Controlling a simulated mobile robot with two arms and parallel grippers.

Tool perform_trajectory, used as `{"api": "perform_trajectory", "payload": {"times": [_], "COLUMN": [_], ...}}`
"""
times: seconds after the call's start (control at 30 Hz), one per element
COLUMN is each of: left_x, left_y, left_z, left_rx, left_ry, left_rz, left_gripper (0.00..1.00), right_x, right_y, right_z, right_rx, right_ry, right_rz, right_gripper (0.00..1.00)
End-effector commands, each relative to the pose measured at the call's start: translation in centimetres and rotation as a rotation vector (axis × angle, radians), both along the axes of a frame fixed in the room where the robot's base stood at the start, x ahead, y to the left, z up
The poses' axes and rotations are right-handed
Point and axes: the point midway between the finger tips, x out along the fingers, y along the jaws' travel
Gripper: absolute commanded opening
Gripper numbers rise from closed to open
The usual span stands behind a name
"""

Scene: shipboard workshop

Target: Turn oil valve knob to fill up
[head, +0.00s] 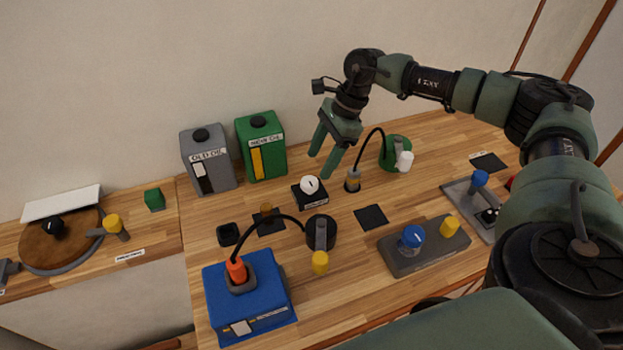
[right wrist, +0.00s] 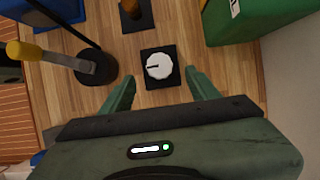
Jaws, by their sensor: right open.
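A white round knob (head: 310,185) sits on a small black square base on the wooden bench. It also shows in the right wrist view (right wrist: 158,66), with a dark mark pointing left. My right gripper (head: 319,166) is open, pointing down, above and just behind the knob in the head view. In the right wrist view its fingers (right wrist: 160,76) are spread to either side of the knob and hold nothing. Whether they touch the base cannot be told. A green NEW OIL can (head: 265,150) and a grey OLD OIL can (head: 209,160) stand at the back. My left gripper is not seen.
A black hose device with a yellow-tipped lever (head: 320,240) stands in front of the knob, linked to a blue box (head: 265,308). A black hose stand (head: 353,181) is close at the right. A grey block with knobs (head: 425,252) lies front right.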

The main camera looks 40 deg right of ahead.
Motion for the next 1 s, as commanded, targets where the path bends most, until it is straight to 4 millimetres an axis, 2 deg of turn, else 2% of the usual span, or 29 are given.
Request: {"api": "perform_trajectory", "payload": {"times": [0.2,0.4,0.73,0.77,0.9,0.97,1.0], "left_x": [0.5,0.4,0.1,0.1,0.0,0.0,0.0], "left_y": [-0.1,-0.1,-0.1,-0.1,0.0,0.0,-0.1], "left_z": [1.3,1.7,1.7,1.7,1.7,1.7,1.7], "left_rx": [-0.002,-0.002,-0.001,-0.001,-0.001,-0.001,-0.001], "left_ry": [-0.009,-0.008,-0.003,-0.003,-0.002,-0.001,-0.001], "left_rz": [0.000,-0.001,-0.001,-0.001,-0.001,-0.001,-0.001], "left_gripper": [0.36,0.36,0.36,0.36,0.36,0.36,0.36], "right_x": [0.2,0.5,0.5,0.5,0.5,0.5,0.5], "right_y": [1.4,2.2,2.4,2.4,2.4,2.4,2.4], "right_z": [-3.1,-5.3,-5.8,-5.8,-5.8,-5.8,-5.8], "right_rx": [-0.001,0.000,0.000,0.000,0.000,0.000,0.000], "right_ry": [0.004,0.001,0.000,0.000,0.001,0.001,0.001], "right_rz": [0.002,0.003,0.001,0.001,0.001,0.001,0.000], "right_gripper": [0.61,0.61,0.61,0.55,0.16,0.00,0.00]}}
